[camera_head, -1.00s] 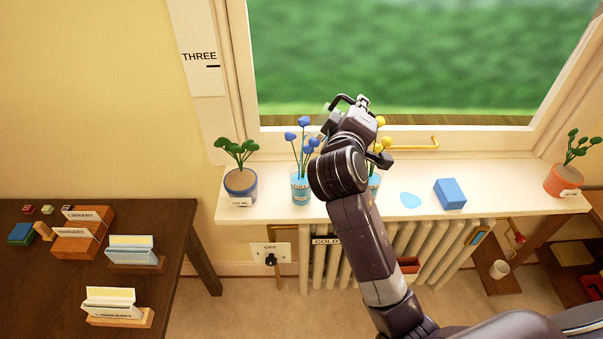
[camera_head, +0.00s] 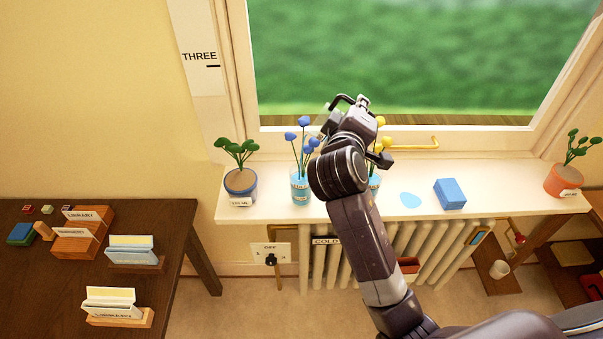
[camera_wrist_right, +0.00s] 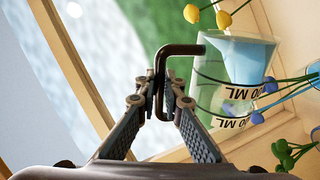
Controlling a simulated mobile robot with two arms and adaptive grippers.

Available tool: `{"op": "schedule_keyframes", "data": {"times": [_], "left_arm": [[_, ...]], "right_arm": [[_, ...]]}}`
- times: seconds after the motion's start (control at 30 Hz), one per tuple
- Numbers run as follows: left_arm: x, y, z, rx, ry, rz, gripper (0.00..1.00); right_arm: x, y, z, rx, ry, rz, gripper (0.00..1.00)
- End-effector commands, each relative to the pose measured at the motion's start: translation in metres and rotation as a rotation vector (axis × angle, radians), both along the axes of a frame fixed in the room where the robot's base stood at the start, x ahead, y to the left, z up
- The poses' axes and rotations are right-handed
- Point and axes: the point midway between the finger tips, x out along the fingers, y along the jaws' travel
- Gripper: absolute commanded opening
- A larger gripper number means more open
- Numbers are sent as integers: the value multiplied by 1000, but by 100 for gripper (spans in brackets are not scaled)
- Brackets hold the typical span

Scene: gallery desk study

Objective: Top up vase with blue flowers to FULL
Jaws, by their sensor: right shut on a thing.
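The vase with blue flowers (camera_head: 300,188) stands upright on the white windowsill, left of my right arm. It holds blue water and has a small label. My right gripper (camera_wrist_right: 163,112) is shut on the dark handle of a clear jug (camera_wrist_right: 225,72). The jug holds light blue water, carries ML labels, and is tilted towards the blue flowers (camera_wrist_right: 268,88). In the head view the jug is mostly hidden behind my right gripper (camera_head: 355,108), above the sill. A stream of water cannot be made out. My left gripper is out of view.
A vase with yellow flowers (camera_head: 375,184) is partly hidden behind my arm. Potted plants stand at the sill's left (camera_head: 240,183) and right (camera_head: 563,180). A blue block (camera_head: 450,194) and blue patch (camera_head: 410,200) lie on the sill (camera_head: 500,200). The window is behind.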

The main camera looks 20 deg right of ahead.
Motion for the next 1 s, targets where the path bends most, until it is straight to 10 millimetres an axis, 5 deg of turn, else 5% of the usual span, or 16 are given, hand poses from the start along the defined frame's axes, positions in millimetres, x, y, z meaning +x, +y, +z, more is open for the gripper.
{"op": "schedule_keyframes", "data": {"times": [0.17,0.5,1.0], "left_arm": [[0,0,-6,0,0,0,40],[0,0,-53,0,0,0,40],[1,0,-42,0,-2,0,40]], "right_arm": [[-1,-1,-3,13,-15,-1,0],[-15,-19,-39,214,-174,0,0],[-7,-24,-36,287,-229,7,0]]}}
